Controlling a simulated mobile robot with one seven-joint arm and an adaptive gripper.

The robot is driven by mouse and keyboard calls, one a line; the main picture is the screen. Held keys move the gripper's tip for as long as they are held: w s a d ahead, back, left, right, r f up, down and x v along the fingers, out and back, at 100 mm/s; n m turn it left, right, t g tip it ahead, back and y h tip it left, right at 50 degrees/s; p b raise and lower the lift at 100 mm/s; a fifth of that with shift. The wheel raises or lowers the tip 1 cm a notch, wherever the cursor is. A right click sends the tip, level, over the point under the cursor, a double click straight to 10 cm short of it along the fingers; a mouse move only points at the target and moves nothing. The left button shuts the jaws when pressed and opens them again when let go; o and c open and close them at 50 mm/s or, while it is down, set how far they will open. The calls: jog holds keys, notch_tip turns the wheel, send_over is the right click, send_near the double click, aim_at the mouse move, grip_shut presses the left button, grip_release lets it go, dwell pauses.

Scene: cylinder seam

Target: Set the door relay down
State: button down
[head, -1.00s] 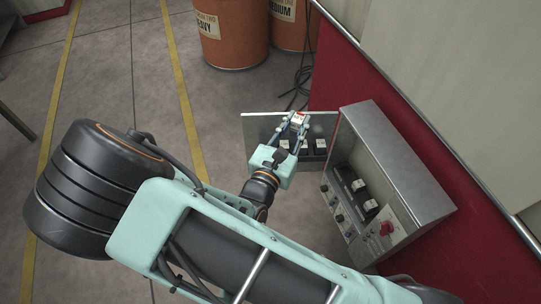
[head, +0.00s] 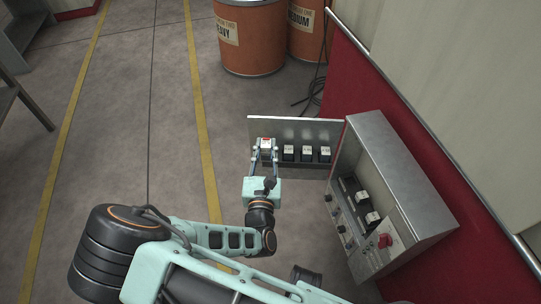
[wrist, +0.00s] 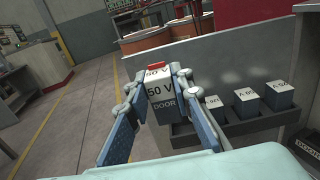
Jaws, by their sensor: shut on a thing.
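The door relay (head: 266,146) is a small white and dark block with a red mark on top. In the wrist view the relay (wrist: 162,98) reads "50 V" and "DOOR" and stands upright. My gripper (head: 263,154) is shut on it, one finger on each side. In the head view it is at the left end of the rack on the open cabinet door (head: 330,132). In the wrist view the rack (wrist: 240,128) holds several other relays to the right of it. Whether the held relay's underside touches the rack is hidden.
The open grey cabinet (head: 400,190) is at right, with two relays on an inner rail and a red button (head: 384,240). Orange drums (head: 250,40) stand behind, near black cables (head: 312,95). The floor left of the door is clear.

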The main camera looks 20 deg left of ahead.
jog(key=w+f+b, duration=0.1)
jog(key=w+f, duration=0.1)
jog(key=f, duration=0.1)
jog(key=w+a+f+b, duration=0.1)
jog(key=w+f, duration=0.2)
jog(key=shift+w+a, duration=0.1)
jog(key=shift+w, duration=0.1)
jog(key=shift+w+a+f+b, duration=0.15)
jog(key=shift+f+b, duration=0.35)
jog(key=shift+f, duration=0.35)
jog(key=shift+w+d+f+b, duration=0.1)
jog(key=shift+f+b, duration=0.35)
jog(key=shift+f, duration=0.4)
jog(key=shift+f, duration=0.2)
jog(key=c, duration=2)
grip_release()
